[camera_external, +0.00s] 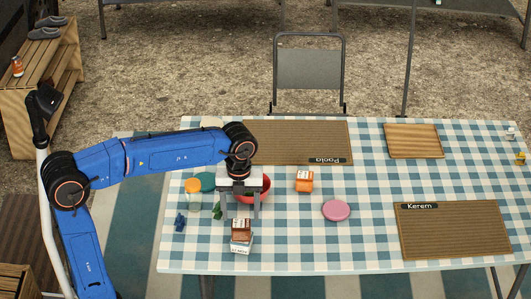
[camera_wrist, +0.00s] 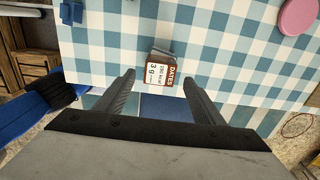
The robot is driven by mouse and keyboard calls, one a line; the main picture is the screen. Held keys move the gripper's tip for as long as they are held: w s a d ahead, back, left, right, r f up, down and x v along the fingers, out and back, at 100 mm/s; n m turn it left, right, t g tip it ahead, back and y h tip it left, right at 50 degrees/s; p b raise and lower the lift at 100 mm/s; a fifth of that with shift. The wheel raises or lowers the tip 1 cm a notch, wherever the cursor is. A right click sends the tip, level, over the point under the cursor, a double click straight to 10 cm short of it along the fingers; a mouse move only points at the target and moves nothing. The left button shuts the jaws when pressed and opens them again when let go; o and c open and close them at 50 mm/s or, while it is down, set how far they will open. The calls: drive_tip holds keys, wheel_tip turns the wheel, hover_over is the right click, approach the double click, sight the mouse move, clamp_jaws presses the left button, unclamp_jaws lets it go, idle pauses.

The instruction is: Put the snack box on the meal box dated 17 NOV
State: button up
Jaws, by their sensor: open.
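A small brown box with a white label (camera_external: 241,229) sits at the near left part of the table, on top of a pale box with a printed label (camera_external: 237,249). The date on the pale box is too small to read surely. In the wrist view the brown box (camera_wrist: 158,73) reads DATES and lies between and just beyond my fingertips, with grey edges behind it. My gripper (camera_external: 240,216) points down, open and empty, over or just behind the brown box. An orange box with a white top label (camera_external: 304,181) stands apart to the right; its print is unreadable.
A red bowl (camera_external: 262,190), an orange-lidded jar (camera_external: 193,194) and a small blue item (camera_external: 180,222) are near my gripper. A pink plate (camera_external: 336,210), two placemats, Paola (camera_external: 300,135) and Kerem (camera_external: 455,235), and a wooden tray (camera_external: 413,141) lie right. Cloth between is free.

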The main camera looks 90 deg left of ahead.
sight(241, 223)
drive_tip(key=shift+r, duration=2.65)
drive_tip(key=s+d+f+n+t, duration=0.2)
drive_tip(key=s+d+f+n, duration=0.6)
drive_tip(key=s+d+n, duration=0.1)
drive_tip(key=s+d+f+n+t, duration=0.2)
drive_tip(key=s+d+f+n, duration=0.6)
drive_tip(key=s+d, duration=0.3)
drive_tip(key=shift+d+f+n+t, duration=0.4)
drive_tip(key=shift+d+n, duration=0.1)
drive_tip(key=shift+d, duration=0.5)
